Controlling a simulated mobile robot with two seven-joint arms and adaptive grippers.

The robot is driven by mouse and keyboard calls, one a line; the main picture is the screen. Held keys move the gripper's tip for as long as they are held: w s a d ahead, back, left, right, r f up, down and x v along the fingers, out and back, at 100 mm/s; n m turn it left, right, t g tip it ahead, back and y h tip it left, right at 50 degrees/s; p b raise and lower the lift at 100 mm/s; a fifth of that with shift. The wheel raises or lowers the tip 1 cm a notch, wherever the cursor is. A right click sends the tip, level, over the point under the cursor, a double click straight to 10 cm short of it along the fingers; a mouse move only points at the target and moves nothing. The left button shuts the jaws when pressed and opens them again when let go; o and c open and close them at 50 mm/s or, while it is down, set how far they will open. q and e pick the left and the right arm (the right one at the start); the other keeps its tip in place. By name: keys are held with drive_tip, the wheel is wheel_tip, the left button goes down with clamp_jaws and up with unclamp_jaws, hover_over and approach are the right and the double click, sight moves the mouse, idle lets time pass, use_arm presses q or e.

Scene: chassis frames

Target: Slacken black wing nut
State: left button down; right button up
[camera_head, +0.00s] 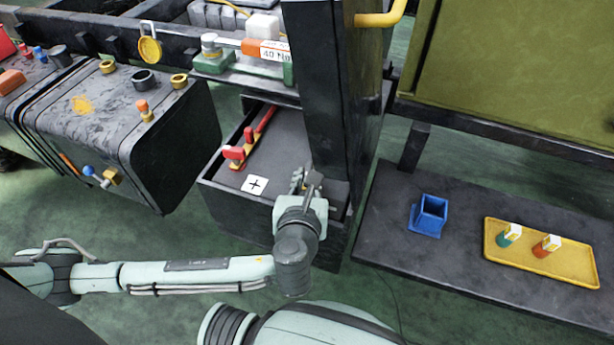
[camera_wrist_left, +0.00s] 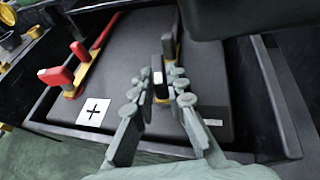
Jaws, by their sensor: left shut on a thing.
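My left gripper (camera_head: 307,184) reaches down over the right part of the dark box top. It also shows in the left wrist view (camera_wrist_left: 158,88), with its fingers closed on either side of the black wing nut (camera_wrist_left: 157,68). The wing nut is an upright black piece with a small white mark on its face. A brass-coloured part shows just behind it. In the head view the gripper and wrist mostly hide the wing nut. My right gripper is in neither view.
The box (camera_head: 225,205) has a raised rim, a plus-marked white card (camera_head: 255,185) and red handles (camera_head: 233,153). A dark post (camera_head: 325,90) stands close behind my gripper. On the right shelf are a blue holder (camera_head: 428,215) and a yellow tray (camera_head: 570,275).

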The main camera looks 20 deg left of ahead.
use_arm(q)
drive_tip(key=shift+w+r, duration=0.1)
drive_tip(key=shift+r, duration=0.05)
drive_tip(key=c, duration=1.5)
unclamp_jaws()
drive_tip(key=shift+c, duration=0.2)
drive_tip(key=v, duration=1.2)
